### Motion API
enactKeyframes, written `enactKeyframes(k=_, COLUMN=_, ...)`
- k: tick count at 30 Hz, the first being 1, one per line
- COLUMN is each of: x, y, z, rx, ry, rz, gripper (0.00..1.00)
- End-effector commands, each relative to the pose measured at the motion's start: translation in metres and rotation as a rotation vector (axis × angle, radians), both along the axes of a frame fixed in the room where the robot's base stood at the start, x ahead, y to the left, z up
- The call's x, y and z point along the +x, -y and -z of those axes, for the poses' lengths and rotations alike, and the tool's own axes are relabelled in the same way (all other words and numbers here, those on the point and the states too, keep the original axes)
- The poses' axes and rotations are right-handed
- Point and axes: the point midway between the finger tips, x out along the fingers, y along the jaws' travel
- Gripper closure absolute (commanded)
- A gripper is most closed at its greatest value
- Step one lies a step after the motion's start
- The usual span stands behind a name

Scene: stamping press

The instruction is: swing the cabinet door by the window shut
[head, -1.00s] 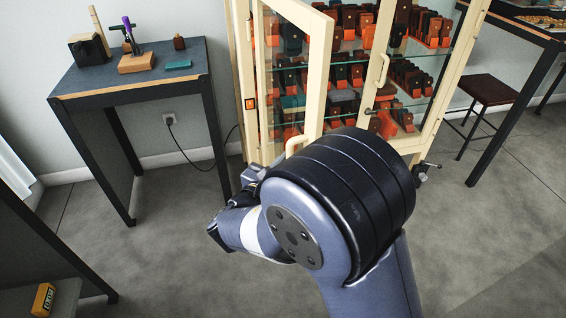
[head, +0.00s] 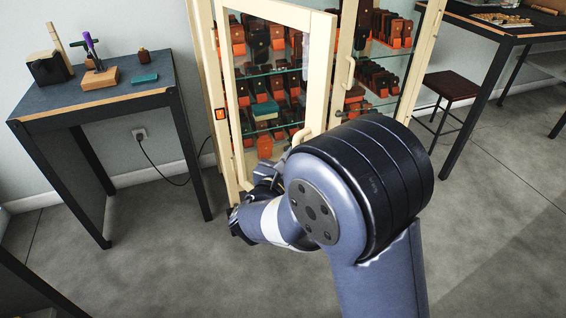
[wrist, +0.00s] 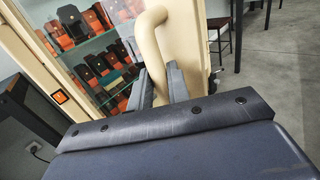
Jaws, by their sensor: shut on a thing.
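The cabinet has a cream frame and glass panes. Its left door (head: 319,75) stands ajar, with its free edge on the right, out toward me. The door's curved cream handle (head: 301,136) is by its free edge; in the wrist view the handle (wrist: 150,45) runs down between my fingers. My gripper (wrist: 158,88) is shut on this handle, with one dark finger on each side. In the head view my own arm hides most of the gripper and the lower door edge.
The right door's handle (head: 348,72) is close by. A dark table (head: 130,105) with tools stands left of the cabinet. A stool (head: 452,86) and another table (head: 480,25) stand to the right. Grey floor (head: 480,240) is open in front.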

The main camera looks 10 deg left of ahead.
Motion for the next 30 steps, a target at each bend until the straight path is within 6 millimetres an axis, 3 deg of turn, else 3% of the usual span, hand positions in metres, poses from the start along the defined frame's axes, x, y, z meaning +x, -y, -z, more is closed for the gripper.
enactKeyframes(k=14, x=0.005, y=0.009, z=0.001, rx=-0.001, ry=-0.002, rz=0.007, gripper=1.0)
enactKeyframes(k=30, x=0.051, y=0.042, z=0.002, rx=0.0, ry=-0.002, rz=0.007, gripper=1.0)
